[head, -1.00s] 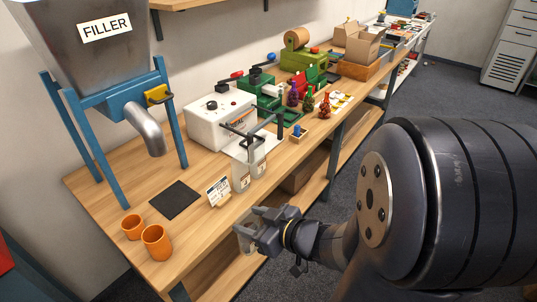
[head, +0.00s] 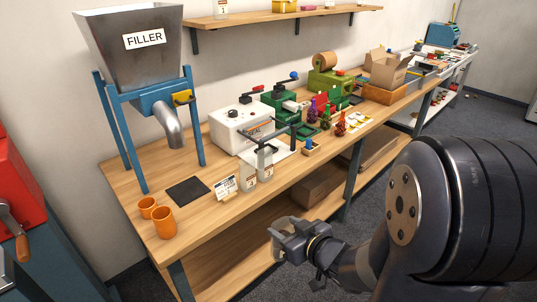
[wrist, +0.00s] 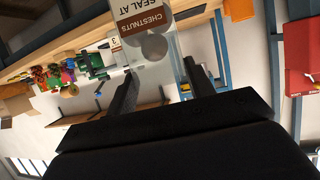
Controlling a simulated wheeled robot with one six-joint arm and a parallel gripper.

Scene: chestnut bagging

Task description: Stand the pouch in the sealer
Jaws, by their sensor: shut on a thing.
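My gripper (head: 281,236) is shut on a clear pouch (head: 276,226), held out in front of the bench edge, clear of the bench top. In the wrist view, my gripper (wrist: 158,72) has the pouch (wrist: 148,22) between its two fingers; it has a brown and white label reading "CHESTNUTS SEAL AT", with round chestnuts behind it. The sealer is taken to be the white machine (head: 228,131) with a dark knob and a dark bar frame in front, standing on the bench beyond my gripper. The pouch's lower part is hard to make out in the head view.
The filler (head: 135,45), a dark mat (head: 187,190) and orange cups (head: 163,222) are to the left. Green machines and coloured bottles (head: 340,123) are to the right.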

